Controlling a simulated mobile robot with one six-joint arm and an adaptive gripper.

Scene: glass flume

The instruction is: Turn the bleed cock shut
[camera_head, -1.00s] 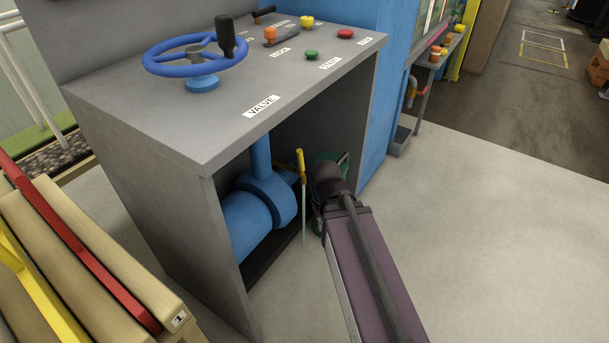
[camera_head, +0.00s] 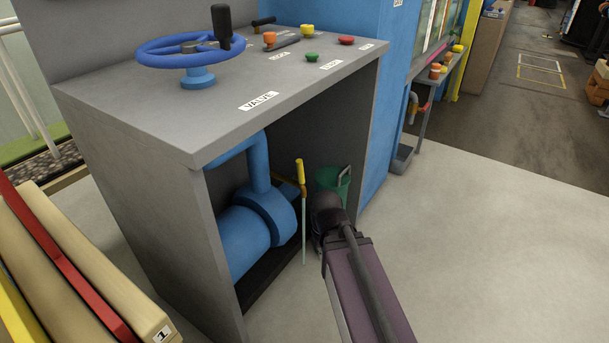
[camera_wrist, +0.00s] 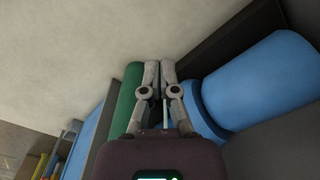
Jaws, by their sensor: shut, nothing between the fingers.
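The bleed cock (camera_head: 300,173) is the yellow lever on a short yellow fitting beside the blue pump (camera_head: 243,238), inside the grey console. Its lever points up in the head view. A thin pale stream (camera_head: 304,236) hangs straight down below it. My gripper (camera_wrist: 160,66) is shut and empty in the wrist view, its two fingers side by side. In the head view my wrist hides the fingers, to the right of the cock and apart from its lever. The yellow lever does not show in the wrist view; a thin pale strip shows between the finger links.
A green bucket (camera_head: 333,183) stands just behind my wrist, and shows left of the fingers in the wrist view (camera_wrist: 123,102). The console top (camera_head: 215,105) overhangs the opening and carries a blue handwheel (camera_head: 180,50). The floor (camera_head: 460,230) on the right is clear.

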